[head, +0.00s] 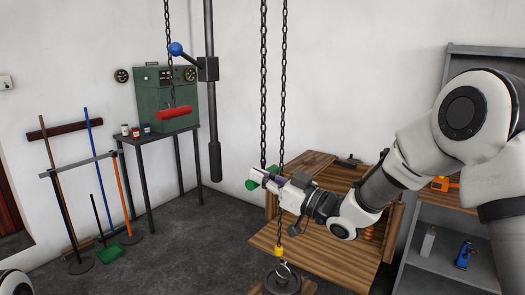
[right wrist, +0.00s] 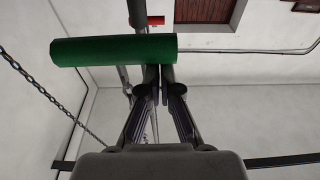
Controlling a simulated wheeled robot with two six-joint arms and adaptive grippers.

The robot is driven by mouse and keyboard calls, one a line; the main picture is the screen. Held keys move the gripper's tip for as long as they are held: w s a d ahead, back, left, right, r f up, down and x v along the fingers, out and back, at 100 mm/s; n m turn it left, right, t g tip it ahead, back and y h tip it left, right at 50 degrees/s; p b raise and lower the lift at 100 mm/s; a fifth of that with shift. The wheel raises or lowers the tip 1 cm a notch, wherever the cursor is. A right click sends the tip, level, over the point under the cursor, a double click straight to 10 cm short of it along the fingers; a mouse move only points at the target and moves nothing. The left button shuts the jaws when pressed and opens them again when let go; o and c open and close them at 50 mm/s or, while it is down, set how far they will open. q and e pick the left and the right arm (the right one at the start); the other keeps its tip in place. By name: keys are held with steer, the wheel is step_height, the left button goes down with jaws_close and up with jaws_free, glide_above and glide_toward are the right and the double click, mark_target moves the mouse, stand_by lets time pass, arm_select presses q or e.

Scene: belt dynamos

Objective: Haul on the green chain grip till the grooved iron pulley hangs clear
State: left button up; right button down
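The green chain grip (head: 251,184) hangs crosswise on a black chain, with my right gripper (head: 266,179) at it. In the right wrist view the green grip (right wrist: 112,50) lies across the ends of the fingers, which have come together near its right end. The fingertips are partly hidden there, and I cannot tell whether they clasp the grip. The dark round iron pulley (head: 281,281) is at the bottom, below a yellow fitting (head: 278,251) on the other chain. Its lower part is cut off, so I cannot tell whether it rests on something. My left gripper is out of view.
A wooden bench (head: 335,250) stands behind my right arm. A grey shelf (head: 440,240) is at the right. A red grip (head: 174,112) hangs before a green machine (head: 163,92) on a table. Brooms stand at the left. The middle floor is clear.

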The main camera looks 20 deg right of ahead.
arm_select(q)
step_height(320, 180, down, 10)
steer(key=b, duration=0.7)
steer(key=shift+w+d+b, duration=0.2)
steer(key=shift+b, duration=0.1)
arm_select(e)
step_height(320, 180, down, 15)
steer(key=shift+w+d+r+g, duration=0.15)
steer(key=shift+w+d+g, duration=0.1)
steer(key=shift+d+g, duration=0.05)
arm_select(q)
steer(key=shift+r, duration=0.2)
arm_select(e)
steer(key=shift+r, duration=0.1)
